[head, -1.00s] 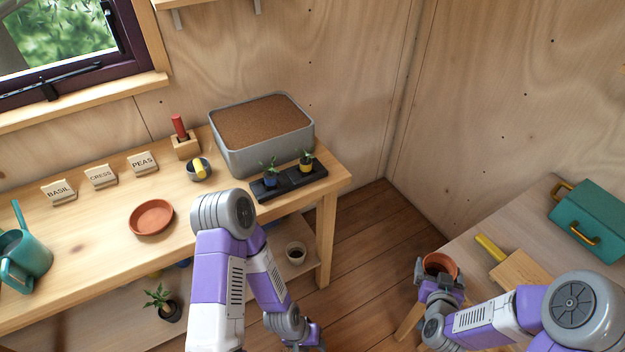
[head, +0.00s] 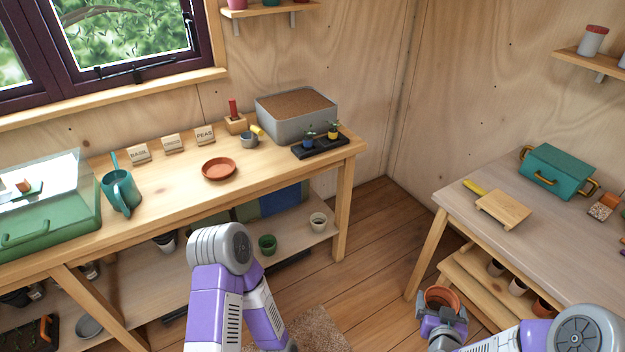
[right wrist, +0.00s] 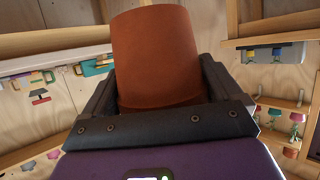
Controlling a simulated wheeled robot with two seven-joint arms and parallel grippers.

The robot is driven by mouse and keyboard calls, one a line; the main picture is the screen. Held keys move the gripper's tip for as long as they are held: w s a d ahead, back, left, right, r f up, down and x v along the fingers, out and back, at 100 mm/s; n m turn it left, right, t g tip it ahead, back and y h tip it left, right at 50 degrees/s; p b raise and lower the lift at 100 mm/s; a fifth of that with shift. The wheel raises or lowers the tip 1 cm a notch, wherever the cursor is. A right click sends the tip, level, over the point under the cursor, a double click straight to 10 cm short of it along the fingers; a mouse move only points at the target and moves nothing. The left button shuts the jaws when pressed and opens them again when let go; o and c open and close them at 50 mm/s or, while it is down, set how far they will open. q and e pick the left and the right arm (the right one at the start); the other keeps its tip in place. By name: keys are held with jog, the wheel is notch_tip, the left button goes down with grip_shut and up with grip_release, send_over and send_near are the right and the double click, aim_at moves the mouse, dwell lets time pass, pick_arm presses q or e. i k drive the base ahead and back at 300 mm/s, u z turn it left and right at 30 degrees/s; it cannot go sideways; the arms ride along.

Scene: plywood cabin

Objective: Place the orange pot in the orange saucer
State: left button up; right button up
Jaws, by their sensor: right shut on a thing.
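The orange pot (head: 441,297) is held in my right gripper (head: 443,312), in front of the small table on the right. In the right wrist view the pot (right wrist: 157,58) fills the space between the two dark fingers, which are shut on it. The orange saucer (head: 219,168) lies on the long wooden bench at the left, and no thing shows in it. The pot is far from the saucer, to its lower right in the head view. My left arm shows at the bottom centre of the head view, but its gripper is out of view.
On the bench (head: 178,207), a teal watering can (head: 122,193) stands left of the saucer. Name signs, a small pot and a grey soil tub (head: 298,128) stand behind it. A small table (head: 500,235) at right holds a board and teal box. Open floor lies between.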

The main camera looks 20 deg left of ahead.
aim_at(220, 171)
jog(key=k, duration=0.15)
jog(key=u, duration=1.5)
jog(key=i, duration=0.45)
jog(key=u, duration=0.05)
